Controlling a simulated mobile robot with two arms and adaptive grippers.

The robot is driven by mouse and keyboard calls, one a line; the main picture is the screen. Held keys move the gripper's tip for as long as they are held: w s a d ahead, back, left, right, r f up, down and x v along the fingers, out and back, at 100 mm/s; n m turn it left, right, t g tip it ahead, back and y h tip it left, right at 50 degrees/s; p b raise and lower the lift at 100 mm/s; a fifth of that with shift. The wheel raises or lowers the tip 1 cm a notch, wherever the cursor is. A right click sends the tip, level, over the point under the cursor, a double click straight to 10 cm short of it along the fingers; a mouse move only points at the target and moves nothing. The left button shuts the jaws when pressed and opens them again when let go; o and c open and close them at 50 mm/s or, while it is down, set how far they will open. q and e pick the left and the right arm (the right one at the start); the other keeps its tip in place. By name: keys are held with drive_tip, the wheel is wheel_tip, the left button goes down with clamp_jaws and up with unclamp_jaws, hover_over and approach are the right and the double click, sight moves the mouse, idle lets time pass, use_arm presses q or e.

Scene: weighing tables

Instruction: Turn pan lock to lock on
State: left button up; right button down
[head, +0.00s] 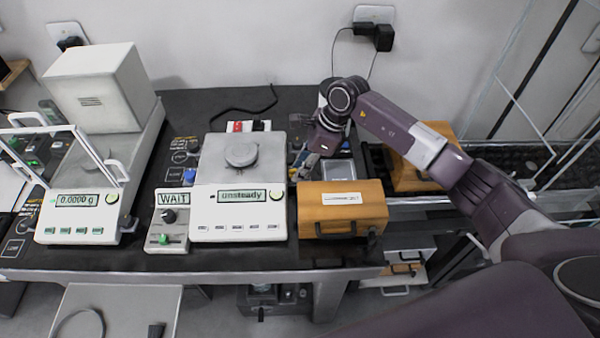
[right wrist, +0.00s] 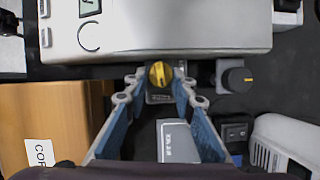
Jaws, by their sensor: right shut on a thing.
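The pan lock appears to be the small yellow knob (right wrist: 160,74) at the edge of the white balance (right wrist: 190,30) in the right wrist view. My right gripper (right wrist: 162,80) is shut on this knob, one fingertip on each side. In the head view the right gripper (head: 299,171) reaches down at the right side of the balance (head: 238,214), and the knob is hidden there. The balance display reads "unsteady", and a round grey piece (head: 241,155) sits on its pan. My left gripper is not in view.
A wooden box (head: 342,213) stands right of the balance, close to my right gripper. A control box (head: 167,220) reading "WAIT" stands at its left. A dark knob (right wrist: 237,79) lies beside my fingers. Another balance (head: 82,228) stands far left.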

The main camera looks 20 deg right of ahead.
drive_tip(key=n+b, duration=0.2)
drive_tip(key=b, duration=0.1)
drive_tip(key=n+g+b, duration=0.1)
drive_tip(key=n+b, duration=0.1)
drive_tip(key=b, duration=0.2)
drive_tip(key=shift+w+f+g, duration=0.2)
drive_tip(key=shift+w+g, duration=0.1)
drive_tip(key=shift+w, duration=0.05)
drive_tip(key=shift+r+n+g+b, duration=0.2)
drive_tip(key=shift+n+g+b, duration=0.1)
drive_tip(key=shift+n+b, duration=0.7)
drive_tip(key=c, duration=1.6)
unclamp_jaws()
